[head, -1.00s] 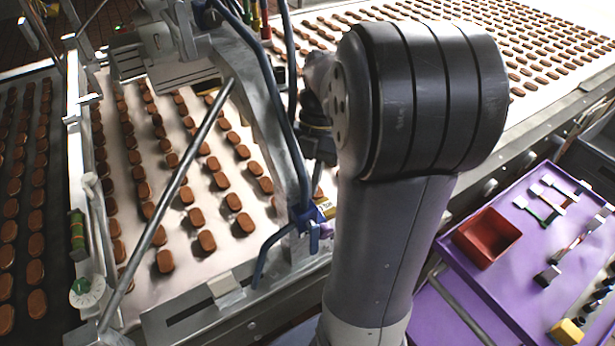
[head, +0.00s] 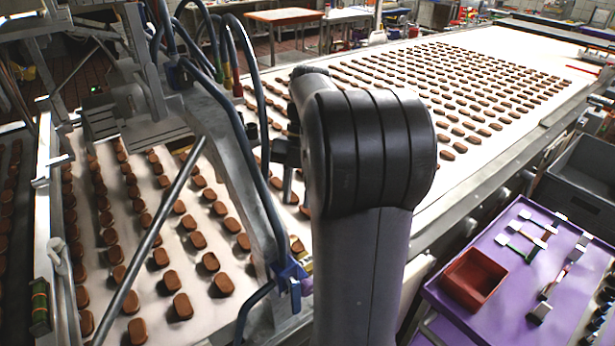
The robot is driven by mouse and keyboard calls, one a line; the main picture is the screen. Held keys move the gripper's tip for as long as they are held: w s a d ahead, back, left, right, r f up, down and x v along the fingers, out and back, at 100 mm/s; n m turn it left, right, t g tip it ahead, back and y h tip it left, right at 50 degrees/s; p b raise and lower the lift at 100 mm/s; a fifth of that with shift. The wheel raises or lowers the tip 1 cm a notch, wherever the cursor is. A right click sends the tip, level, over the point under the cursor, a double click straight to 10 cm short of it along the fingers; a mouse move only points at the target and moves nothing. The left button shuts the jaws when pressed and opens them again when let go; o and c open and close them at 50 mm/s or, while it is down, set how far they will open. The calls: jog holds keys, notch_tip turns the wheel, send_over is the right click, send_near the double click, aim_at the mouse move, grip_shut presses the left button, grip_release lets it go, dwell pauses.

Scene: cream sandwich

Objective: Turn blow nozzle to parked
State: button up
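A blue fitting (head: 290,272) with a bent blue tube sits at the lower end of the grey metal frame over the biscuit belt. It looks like the blow nozzle, but its exact setting cannot be read. A yellow patch shows beside it. My arm rises in the middle of the head view and hides part of the belt behind it. The dark end of my arm, with my gripper (head: 288,182), shows at the left of the arm, above the belt and apart from the blue fitting. Its fingers are too small and dark to tell open from shut.
Brown biscuits lie in rows on the pale belt (head: 200,282) at left and the wide belt (head: 480,75) behind. A long metal rod (head: 150,240) crosses the left belt. A purple table (head: 495,300) with a red tray (head: 473,279) and small tools stands at right.

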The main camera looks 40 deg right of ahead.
jog(key=w+d, duration=0.4)
jog(key=d, duration=0.1)
jog(key=shift+d+b, duration=0.15)
jog(key=shift+b, duration=0.2)
